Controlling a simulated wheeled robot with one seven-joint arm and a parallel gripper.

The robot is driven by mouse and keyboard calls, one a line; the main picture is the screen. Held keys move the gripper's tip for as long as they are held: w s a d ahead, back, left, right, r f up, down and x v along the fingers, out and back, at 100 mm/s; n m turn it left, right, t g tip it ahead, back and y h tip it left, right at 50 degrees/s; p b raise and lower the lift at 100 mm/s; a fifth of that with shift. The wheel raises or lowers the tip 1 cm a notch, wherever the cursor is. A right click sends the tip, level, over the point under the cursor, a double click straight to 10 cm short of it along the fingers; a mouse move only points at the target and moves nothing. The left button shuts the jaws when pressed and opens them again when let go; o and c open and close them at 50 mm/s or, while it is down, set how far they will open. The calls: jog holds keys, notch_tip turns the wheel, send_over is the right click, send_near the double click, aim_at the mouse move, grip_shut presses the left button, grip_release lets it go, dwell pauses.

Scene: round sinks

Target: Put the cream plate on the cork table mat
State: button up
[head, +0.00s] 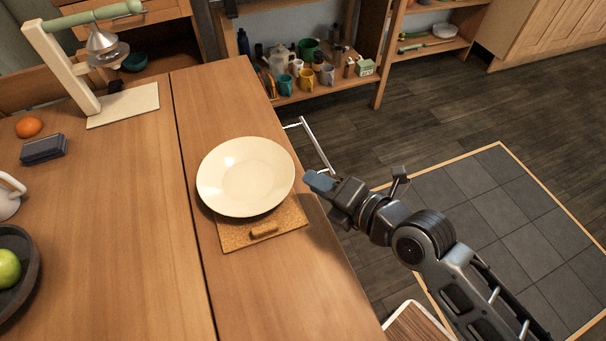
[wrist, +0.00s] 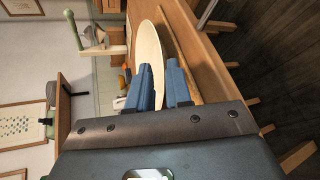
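The cream plate (head: 246,176) lies face up and roughly level over the far part of the square cork table mat (head: 236,235), near the table's right edge. It hides much of the mat and reaches past its far and left sides. Whether it rests fully on the mat cannot be told. My gripper (head: 316,181) is just right of the plate's rim, with a small gap visible. In the wrist view the plate (wrist: 148,48) is seen nearly edge-on beyond my blue fingertips (wrist: 164,86), which stand apart with nothing visibly gripped.
A juicer (head: 75,70), an orange (head: 29,127) and a dark bowl (head: 20,265) stand further left. A shelf with mugs (head: 306,79) is behind. The table's near right part is clear.

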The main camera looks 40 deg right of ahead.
jog(key=shift+v, duration=2.6)
jog(key=s+a+r+m, duration=0.2)
jog(key=s+r+m, duration=0.1)
jog(key=s+m, duration=0.7)
jog(key=s+a+r+m+h, duration=0.1)
jog(key=s+r+m, duration=0.3)
jog(key=s+m, duration=0.6)
jog(key=shift+a+r+m+t, duration=0.2)
jog(key=shift+a+m+t, duration=0.2)
jog(key=shift+m, duration=0.8)
